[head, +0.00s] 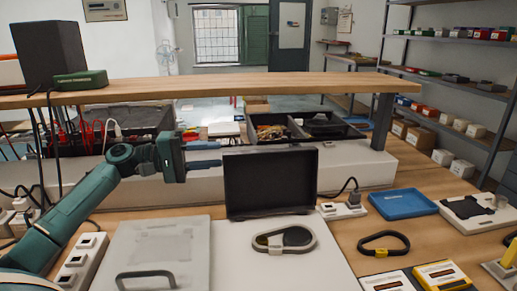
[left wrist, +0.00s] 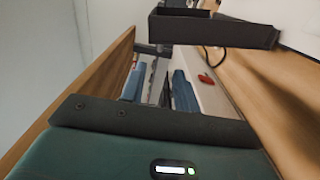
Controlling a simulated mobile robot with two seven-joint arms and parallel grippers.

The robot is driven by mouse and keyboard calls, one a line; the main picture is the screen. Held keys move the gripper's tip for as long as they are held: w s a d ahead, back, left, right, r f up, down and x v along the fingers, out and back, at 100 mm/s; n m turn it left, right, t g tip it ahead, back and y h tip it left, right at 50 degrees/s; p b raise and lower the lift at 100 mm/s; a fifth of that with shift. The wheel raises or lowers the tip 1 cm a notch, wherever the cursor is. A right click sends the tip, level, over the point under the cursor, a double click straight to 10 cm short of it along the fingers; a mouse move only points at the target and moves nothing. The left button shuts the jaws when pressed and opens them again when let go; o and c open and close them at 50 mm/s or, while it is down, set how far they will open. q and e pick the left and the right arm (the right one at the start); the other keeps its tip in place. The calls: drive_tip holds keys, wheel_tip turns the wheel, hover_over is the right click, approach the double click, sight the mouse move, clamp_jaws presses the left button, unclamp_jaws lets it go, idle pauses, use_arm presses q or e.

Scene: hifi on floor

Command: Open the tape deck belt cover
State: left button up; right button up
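My left gripper (head: 205,155) is in the air just left of the upper left edge of a black rimmed panel. Its two bluish fingers are apart with nothing visible between them, and the gap also shows in the left wrist view (left wrist: 158,88). The black panel (head: 270,183) stands upright, like a raised cover, at the back of a pale deck (head: 335,272). An oval dark window in a light frame (head: 285,240) lies on the deck in front of it. I cannot tell whether the fingers touch the panel. My right gripper is not in view.
A wooden shelf (head: 200,90) runs above the bench behind my gripper. A grey plate with a handle (head: 155,255) lies left of the deck. A blue tray (head: 403,204), black loop (head: 384,244) and power strips (head: 80,262) crowd the sides.

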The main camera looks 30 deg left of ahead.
sight(260, 151)
use_arm(q)
drive_tip(key=p+x, duration=0.2)
drive_tip(key=x, duration=0.9)
drive_tip(key=shift+w+d, duration=0.25)
clamp_jaws()
